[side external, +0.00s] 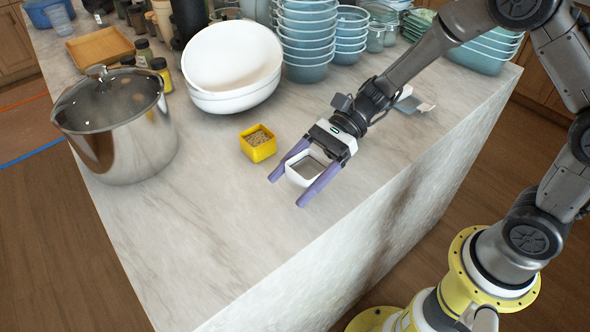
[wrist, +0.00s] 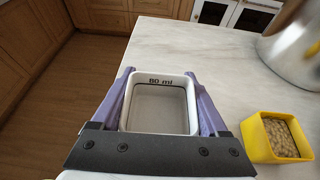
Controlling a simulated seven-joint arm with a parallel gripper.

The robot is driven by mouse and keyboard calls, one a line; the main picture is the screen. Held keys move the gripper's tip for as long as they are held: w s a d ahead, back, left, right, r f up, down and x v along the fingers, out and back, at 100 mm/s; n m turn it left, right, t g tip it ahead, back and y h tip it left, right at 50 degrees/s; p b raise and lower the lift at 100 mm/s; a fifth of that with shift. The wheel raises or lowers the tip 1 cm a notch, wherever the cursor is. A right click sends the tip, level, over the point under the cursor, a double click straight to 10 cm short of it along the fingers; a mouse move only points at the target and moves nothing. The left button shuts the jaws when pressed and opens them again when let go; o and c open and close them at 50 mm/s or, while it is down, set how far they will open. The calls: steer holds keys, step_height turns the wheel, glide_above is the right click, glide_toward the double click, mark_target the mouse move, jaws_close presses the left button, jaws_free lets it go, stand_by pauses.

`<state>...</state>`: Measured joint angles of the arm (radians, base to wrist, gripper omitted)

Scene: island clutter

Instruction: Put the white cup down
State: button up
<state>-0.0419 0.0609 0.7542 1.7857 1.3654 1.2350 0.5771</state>
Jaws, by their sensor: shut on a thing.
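The white cup (side external: 304,171) is a small square cup between the purple fingers of my gripper (side external: 288,190), over the marble counter. My gripper is shut on it, with one finger against each side. In the wrist view, the white cup (wrist: 160,128) shows its open top, a grey empty-looking inside and "80 ml" printed on the inner wall. The gripper's fingers (wrist: 160,100) flank it in that view. I cannot tell whether the cup's base touches the counter.
A yellow square cup of grainy contents (side external: 258,144) stands just left of my gripper. A steel pot (side external: 120,130), white bowls (side external: 232,100) and stacked blue bowls (side external: 306,72) stand farther back. The counter's front left (side external: 190,240) is clear; its edge runs close to my gripper.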

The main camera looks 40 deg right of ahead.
mark_target(295, 205)
steer(key=shift+f, duration=1.7)
steer(key=shift+f, duration=0.7)
stand_by(0.7)
steer(key=o, duration=1.3)
steer(key=v, duration=1.4)
steer(key=shift+a, duration=0.1)
steer(key=shift+a+r, duration=0.1)
steer(key=shift+a, duration=0.05)
